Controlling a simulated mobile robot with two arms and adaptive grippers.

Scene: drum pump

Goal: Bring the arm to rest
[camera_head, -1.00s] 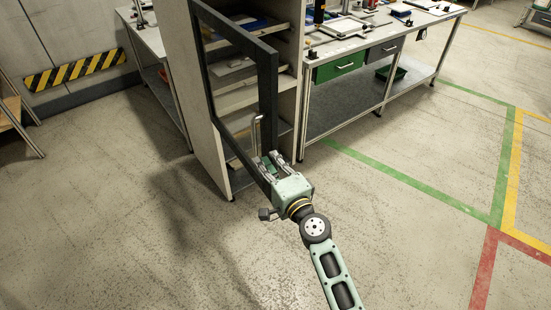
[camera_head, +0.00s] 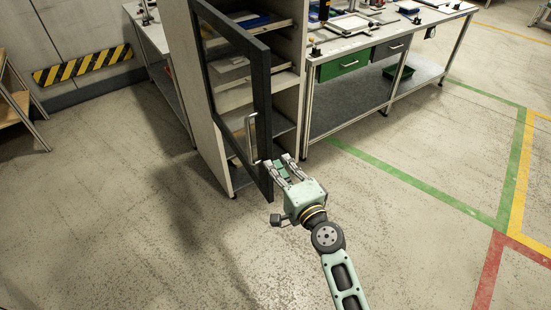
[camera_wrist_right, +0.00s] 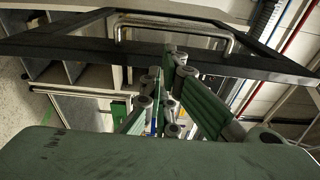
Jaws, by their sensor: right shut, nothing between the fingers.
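My right gripper (camera_head: 280,163) is just in front of the dark-framed cabinet door (camera_head: 262,95), low and to the right of the door's metal handle (camera_head: 251,135). It is shut and holds nothing. The door stands open. In the right wrist view, the gripper's green-and-grey finger links (camera_wrist_right: 168,95) reach toward the door frame (camera_wrist_right: 85,45), and the handle (camera_wrist_right: 175,22) shows beyond them. Whether the fingertips touch the frame cannot be told. My left gripper is not in view.
The shelf cabinet (camera_head: 208,150) stands behind the door, with items on its shelves. A workbench (camera_head: 400,28) with a green drawer (camera_head: 344,64) is to the right. A wooden stand (camera_head: 15,110) is at the far left. The floor (camera_head: 120,220) in front is clear.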

